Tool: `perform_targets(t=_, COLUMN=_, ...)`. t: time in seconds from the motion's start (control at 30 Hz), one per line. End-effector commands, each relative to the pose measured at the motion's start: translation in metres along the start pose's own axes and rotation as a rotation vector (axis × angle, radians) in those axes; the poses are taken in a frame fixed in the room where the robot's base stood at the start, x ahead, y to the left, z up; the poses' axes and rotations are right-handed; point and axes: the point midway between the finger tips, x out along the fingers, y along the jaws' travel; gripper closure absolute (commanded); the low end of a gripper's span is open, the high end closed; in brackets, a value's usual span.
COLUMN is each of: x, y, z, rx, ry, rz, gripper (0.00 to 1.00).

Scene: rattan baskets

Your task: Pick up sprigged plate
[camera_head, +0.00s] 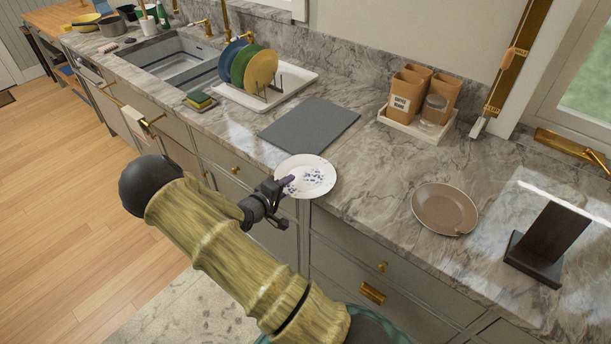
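The sprigged plate (318,172) is white with small blue-violet sprigs. It appears at the front edge of the marble counter, just in front of the grey mat. My gripper (289,183) is dark and reaches in from the lower left, with its fingertips overlapping the plate's left rim in the picture. I cannot tell whether the fingers are open or shut on the rim. I also cannot tell whether the plate rests on the counter or is slightly raised. The gripper hides a small part of the plate's left side.
The grey mat (310,126) lies behind the plate. A brown plate (444,209) and a dark stand (548,244) are to the right. A white tray with canisters (409,90), a dish rack with plates (262,70) and a sink (175,65) are farther back.

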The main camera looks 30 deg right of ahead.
Motion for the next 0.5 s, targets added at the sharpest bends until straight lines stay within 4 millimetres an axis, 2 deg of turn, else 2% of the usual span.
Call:
perform_targets(t=0.47, x=0.0001, y=0.0000, z=0.0000, rx=0.000, ry=0.000, rz=0.000, gripper=0.67)
perform_targets(t=0.5, x=0.0001, y=0.0000, z=0.0000, rx=0.000, ry=0.000, rz=0.000, gripper=0.71)
